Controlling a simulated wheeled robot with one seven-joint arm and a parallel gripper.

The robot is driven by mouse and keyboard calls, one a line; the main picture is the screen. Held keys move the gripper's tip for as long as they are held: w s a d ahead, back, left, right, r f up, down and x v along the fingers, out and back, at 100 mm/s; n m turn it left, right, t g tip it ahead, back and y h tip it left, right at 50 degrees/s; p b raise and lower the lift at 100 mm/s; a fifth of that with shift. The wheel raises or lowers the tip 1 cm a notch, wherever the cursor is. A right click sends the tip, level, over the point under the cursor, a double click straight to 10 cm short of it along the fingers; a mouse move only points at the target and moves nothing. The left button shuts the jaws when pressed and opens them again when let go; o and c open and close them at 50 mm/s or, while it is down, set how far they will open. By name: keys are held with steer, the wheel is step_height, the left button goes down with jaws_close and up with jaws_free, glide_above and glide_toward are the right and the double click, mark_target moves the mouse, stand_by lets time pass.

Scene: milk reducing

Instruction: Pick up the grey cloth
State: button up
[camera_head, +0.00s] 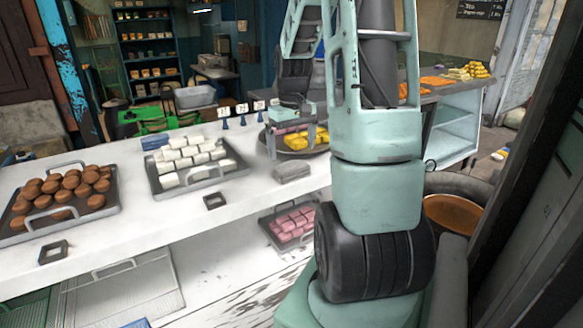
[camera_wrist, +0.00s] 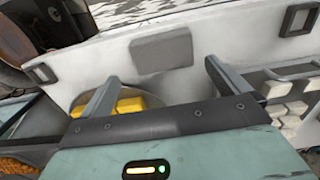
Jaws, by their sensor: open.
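A folded grey cloth (camera_head: 292,172) lies flat on the white counter, right of the tray of white blocks. It also shows as a grey rectangle in the wrist view (camera_wrist: 161,49), beyond my fingertips and between their lines. My gripper (camera_wrist: 158,82) is open and empty, its two dark fingers spread apart. In the head view my gripper (camera_head: 291,140) is above the round tray of yellow pieces, behind the cloth and apart from it. Part of the round tray is hidden by my gripper and arm.
A tray of white blocks (camera_head: 157,184) and a tray of brown buns (camera_head: 116,207) stand to the left. Small dark square frames (camera_head: 215,202) lie near the counter's front edge. The round tray (camera_head: 268,147) holds yellow pieces. A tray of pink blocks (camera_head: 284,245) sits below the counter.

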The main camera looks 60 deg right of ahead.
mark_target(291, 165)
steer(key=shift+a+f+p, duration=0.15)
steer(key=shift+f+p, duration=0.45)
steer(key=shift+f, duration=0.95)
steer(key=shift+a+f+p, duration=0.1)
steer(key=shift+f+p, duration=0.45)
steer(key=shift+f, duration=0.95)
steer(key=shift+c, duration=0.3)
steer(key=c, duration=0.8)
